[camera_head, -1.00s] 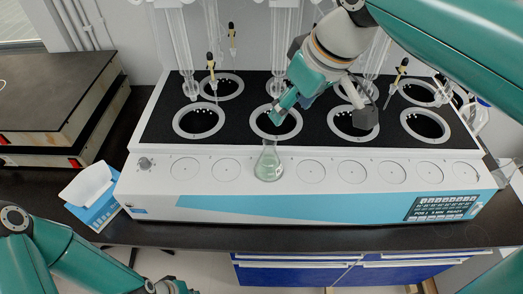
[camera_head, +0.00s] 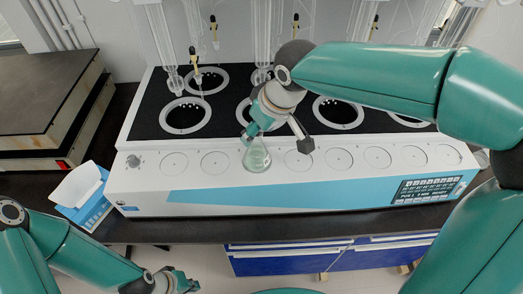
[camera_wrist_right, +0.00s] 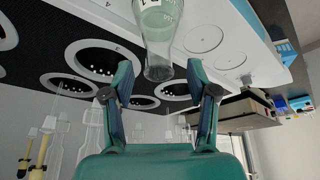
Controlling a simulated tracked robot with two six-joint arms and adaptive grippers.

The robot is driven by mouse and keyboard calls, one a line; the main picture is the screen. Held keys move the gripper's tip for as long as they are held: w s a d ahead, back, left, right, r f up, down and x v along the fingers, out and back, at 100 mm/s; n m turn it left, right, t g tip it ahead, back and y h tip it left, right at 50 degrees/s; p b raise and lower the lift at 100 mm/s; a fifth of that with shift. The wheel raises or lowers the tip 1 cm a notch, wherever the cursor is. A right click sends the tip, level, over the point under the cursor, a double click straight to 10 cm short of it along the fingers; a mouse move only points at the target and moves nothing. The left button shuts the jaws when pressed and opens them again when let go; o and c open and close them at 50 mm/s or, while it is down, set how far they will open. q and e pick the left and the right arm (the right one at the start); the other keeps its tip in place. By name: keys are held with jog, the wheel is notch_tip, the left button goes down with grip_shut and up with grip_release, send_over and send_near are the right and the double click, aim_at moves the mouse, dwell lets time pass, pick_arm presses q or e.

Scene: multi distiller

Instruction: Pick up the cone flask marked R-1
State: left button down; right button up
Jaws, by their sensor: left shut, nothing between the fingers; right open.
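A clear cone flask (camera_head: 256,159) with pale green liquid stands upright on the white front ledge of the distiller, on one of the round spots. In the right wrist view the flask (camera_wrist_right: 160,28) has a mark on its body, too cut off to read. My right gripper (camera_head: 249,132) is at the flask's neck from behind and above. In the right wrist view its two fingers (camera_wrist_right: 160,72) are open, one on each side of the flask's mouth, with gaps visible. My left gripper (camera_head: 187,285) is low at the bottom of the head view, away from the flask, shut and empty.
The distiller's black top (camera_head: 150,122) has several round heater wells, with glass tubes and yellow-tipped droppers above. Empty round spots (camera_head: 215,162) lie along the ledge. A blue and white box (camera_head: 82,195) stands at the left end.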

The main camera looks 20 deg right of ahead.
aim_at(257, 148)
jog(key=shift+x, duration=1.35)
grip_shut()
